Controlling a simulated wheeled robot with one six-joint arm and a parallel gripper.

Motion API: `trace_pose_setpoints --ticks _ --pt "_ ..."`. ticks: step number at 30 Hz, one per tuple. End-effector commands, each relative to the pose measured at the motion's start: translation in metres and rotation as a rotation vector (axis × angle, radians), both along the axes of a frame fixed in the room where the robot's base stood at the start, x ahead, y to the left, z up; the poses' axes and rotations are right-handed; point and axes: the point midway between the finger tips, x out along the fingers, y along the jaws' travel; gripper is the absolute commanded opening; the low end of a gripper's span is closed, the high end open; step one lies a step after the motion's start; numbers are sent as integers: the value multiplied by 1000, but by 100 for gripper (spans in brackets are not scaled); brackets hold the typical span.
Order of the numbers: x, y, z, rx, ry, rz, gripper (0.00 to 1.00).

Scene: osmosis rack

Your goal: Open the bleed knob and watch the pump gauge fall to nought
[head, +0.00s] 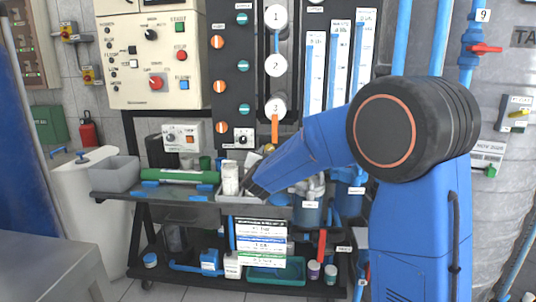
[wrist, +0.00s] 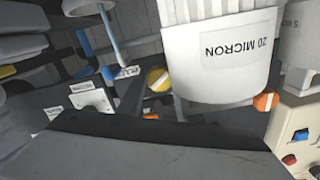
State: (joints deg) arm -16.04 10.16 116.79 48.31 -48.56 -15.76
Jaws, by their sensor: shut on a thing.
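My gripper (head: 251,186) reaches down to the left over the middle of the bench, beside a white jar. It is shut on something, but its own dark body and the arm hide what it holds. In the wrist view a broad dark grey shape fills the bottom. Beyond it are a yellow round knob with a pale stripe (wrist: 158,79) and a similar orange knob (wrist: 265,101). I cannot tell whether either is the bleed knob. In the head view a small yellow part (head: 270,148) shows just above my forearm. I cannot pick out a pump gauge or read one.
A white cylinder marked 20 MICRON (wrist: 222,50) hangs close by in the wrist view. A cream control panel (head: 155,60) and numbered white discs (head: 275,65) are behind.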

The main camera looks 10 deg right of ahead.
Motion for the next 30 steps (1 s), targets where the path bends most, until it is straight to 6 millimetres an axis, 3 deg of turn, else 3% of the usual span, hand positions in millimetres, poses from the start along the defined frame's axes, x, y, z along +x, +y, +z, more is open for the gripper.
trace_pose_setpoints --ticks 17,18,20,30 --pt "-1 0 -2 -42 18 0 10" --pt "-1 0 -2 -42 18 0 34" --pt "-1 0 -2 -42 17 0 49" --pt "-2 1 -1 -42 14 0 51"
